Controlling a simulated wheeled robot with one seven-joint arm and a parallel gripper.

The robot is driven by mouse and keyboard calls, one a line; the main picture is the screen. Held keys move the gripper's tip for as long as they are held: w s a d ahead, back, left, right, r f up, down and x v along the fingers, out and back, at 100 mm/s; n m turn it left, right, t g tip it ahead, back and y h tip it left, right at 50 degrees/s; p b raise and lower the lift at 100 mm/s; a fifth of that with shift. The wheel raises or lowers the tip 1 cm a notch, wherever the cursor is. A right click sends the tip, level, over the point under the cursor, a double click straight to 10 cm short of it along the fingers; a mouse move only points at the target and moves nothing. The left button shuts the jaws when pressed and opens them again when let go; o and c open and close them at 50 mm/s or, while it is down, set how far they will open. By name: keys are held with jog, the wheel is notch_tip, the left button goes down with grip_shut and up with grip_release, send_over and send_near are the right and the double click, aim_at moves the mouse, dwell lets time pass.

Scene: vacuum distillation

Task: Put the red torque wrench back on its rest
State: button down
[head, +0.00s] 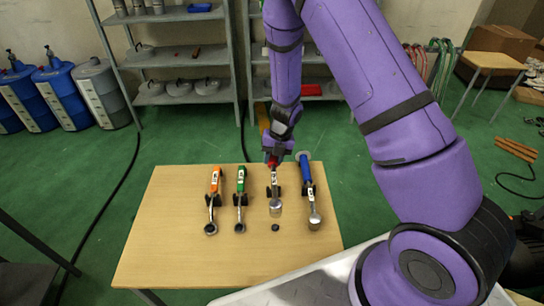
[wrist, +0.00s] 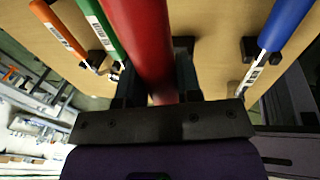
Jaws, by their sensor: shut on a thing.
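The red torque wrench (head: 275,207) is in my gripper (head: 275,152), between the green and blue wrenches in the head view. Its red handle fills the middle of the wrist view (wrist: 142,35), between the two fingers of my gripper (wrist: 158,78). Its metal head points toward the table's near edge. Black rest prongs (head: 281,191) show beside its shaft in the head view, and a black rest block (wrist: 184,42) shows by the handle in the wrist view. I cannot tell whether the shaft touches the rest or hangs just above it.
On the wooden table (head: 170,255), an orange wrench (head: 214,182) and a green wrench (head: 240,183) lie on rests to the left, a blue wrench (head: 306,172) to the right. A small dark round spot (head: 275,227) is near the red wrench's head. The table's front is clear.

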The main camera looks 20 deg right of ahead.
jog(key=shift+w, duration=0.15)
jog(key=shift+d+x, duration=0.25)
jog(key=shift+x, duration=0.7)
jog(key=shift+d+x, duration=0.2)
jog(key=shift+x, duration=0.75)
jog(key=shift+d+x, duration=0.25)
jog(key=shift+x, duration=0.7)
jog(key=shift+d+x, duration=0.2)
jog(key=shift+x, duration=0.6)
jog(key=shift+d+x, duration=0.2)
jog(key=shift+x, duration=0.65)
jog(key=c, duration=0.7)
grip_release()
jog(key=shift+f, duration=0.1)
